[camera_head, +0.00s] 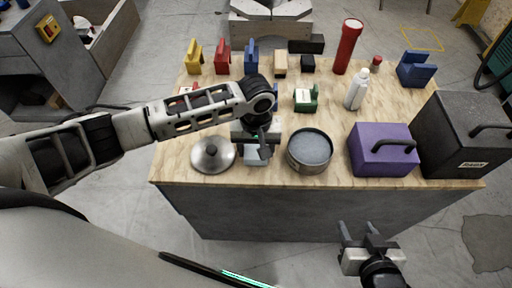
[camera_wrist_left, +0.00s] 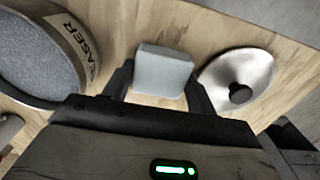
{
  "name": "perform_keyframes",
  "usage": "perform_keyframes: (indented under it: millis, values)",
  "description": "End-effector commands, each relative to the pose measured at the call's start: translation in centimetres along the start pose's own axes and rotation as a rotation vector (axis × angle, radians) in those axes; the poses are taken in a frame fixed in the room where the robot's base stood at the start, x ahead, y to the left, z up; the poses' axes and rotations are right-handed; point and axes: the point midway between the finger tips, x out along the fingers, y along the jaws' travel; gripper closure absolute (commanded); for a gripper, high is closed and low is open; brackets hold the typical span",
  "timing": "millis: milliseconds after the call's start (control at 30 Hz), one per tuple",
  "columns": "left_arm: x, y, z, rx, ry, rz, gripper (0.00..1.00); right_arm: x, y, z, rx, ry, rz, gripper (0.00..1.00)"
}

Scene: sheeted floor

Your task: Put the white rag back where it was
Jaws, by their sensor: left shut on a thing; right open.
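The white rag (camera_head: 256,158) looks like a small, pale, block-shaped piece near the front edge of the wooden workbench, between the metal lid and the round tin. In the left wrist view the rag (camera_wrist_left: 163,72) sits between the two fingers of my left gripper (camera_wrist_left: 160,88). My left gripper (camera_head: 262,146) is shut on it, pointing down over the benchtop; I cannot tell whether the rag touches the wood. A dark box (camera_head: 462,135) labelled RAGS stands at the bench's right end, its handled front closed. My right gripper (camera_head: 368,238) is open and empty, in front of the bench.
The round tin (camera_head: 310,165) with grey contents stands right of my left gripper, the metal lid (camera_head: 212,154) left. A purple box (camera_head: 383,150), white bottle (camera_head: 357,89), red cylinder (camera_head: 347,47) and several coloured blocks stand on the bench (camera_head: 327,109). Its front middle has bare strips.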

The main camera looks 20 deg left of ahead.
Motion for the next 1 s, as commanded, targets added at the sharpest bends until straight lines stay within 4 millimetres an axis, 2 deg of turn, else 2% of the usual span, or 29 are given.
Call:
perform_keyframes:
  millis: [300,333,400,767,867,1000]
  values:
    - [0.2,0.1,0.1,0.000,-0.001,0.001,0.61,-0.1,-0.1,-0.1,0.000,0.000,-0.001,0.53]
    - [0.2,0.1,0.0,0.000,0.000,0.001,0.37,-0.1,-0.1,-0.1,0.000,0.001,-0.001,0.53]
    - [0.2,0.1,0.0,0.000,0.000,0.001,0.21,-0.1,-0.1,-0.1,0.000,0.001,-0.001,0.53]
    - [-0.3,0.0,0.0,0.001,0.000,0.001,0.21,-0.1,-0.1,-0.1,0.000,0.003,-0.001,0.53]
    - [-1.7,0.1,0.0,0.002,0.000,0.003,0.21,-0.2,-0.1,-0.3,0.000,0.003,-0.001,0.53]
    - [-4.7,0.1,0.0,0.001,0.002,0.004,0.21,-0.4,-0.1,-0.6,0.000,0.004,0.000,0.53]
